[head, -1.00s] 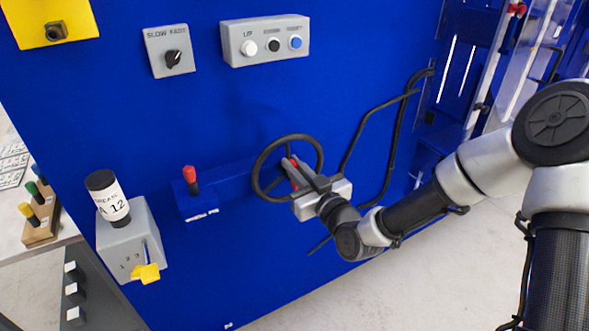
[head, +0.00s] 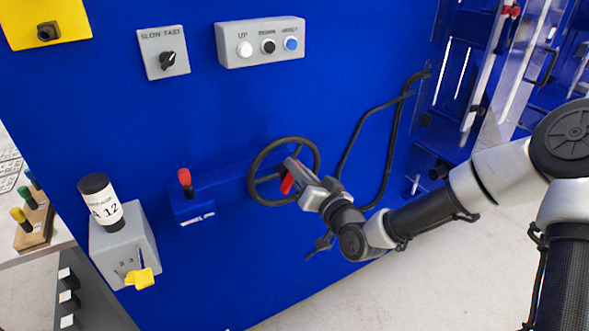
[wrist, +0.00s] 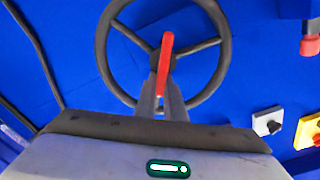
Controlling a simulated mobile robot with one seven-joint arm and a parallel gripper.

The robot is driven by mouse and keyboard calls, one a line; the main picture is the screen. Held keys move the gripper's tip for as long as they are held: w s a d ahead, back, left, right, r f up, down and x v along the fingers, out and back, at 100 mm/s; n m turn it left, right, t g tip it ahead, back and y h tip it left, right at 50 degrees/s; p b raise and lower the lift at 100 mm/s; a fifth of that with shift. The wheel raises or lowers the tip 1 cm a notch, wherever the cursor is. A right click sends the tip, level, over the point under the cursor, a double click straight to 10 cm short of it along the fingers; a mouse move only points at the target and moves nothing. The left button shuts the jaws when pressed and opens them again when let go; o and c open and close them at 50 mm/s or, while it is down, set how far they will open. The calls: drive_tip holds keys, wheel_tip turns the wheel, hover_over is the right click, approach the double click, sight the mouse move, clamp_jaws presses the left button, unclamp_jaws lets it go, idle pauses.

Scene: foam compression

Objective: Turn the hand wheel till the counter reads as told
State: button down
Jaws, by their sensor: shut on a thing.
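The black hand wheel (head: 251,171) stands on the blue panel; its rim, hub and spokes also show in the wrist view (wrist: 226,60). My gripper (head: 291,170) is at the wheel's lower right part. It is shut on a slim red handle (head: 287,184) in front of the wheel. In the wrist view the red handle (wrist: 166,60) lies over the hub, with its lower end between my fingers (wrist: 161,98). The fingers hide the lower rim and the handle's foot. I cannot make out a counter reading in either view.
A red-topped lever (head: 185,178) stands left of the wheel. Further left is a grey box (head: 105,245) with a yellow lever and a cylinder marked A 12 (head: 102,205). A button box (head: 262,42) and SLOW/FAST switch (head: 163,52) are above. Black bent rails (head: 372,118) run right of the wheel.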

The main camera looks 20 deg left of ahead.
wheel_tip(320, 180, down, 3)
drive_tip(key=m, duration=1)
drive_tip(key=shift+s+r+m+g, duration=0.1)
drive_tip(key=shift+s+m+g, duration=0.05)
drive_tip(key=shift+m+g, duration=0.15)
drive_tip(key=c, duration=1.4)
unclamp_jaws()
drive_tip(key=shift+a+r, duration=0.1)
drive_tip(key=shift+r, duration=0.05)
drive_tip(key=shift+c, duration=0.2)
drive_tip(key=p+v, duration=0.7)
drive_tip(key=v, duration=1)
drive_tip(key=shift+d, duration=0.25)
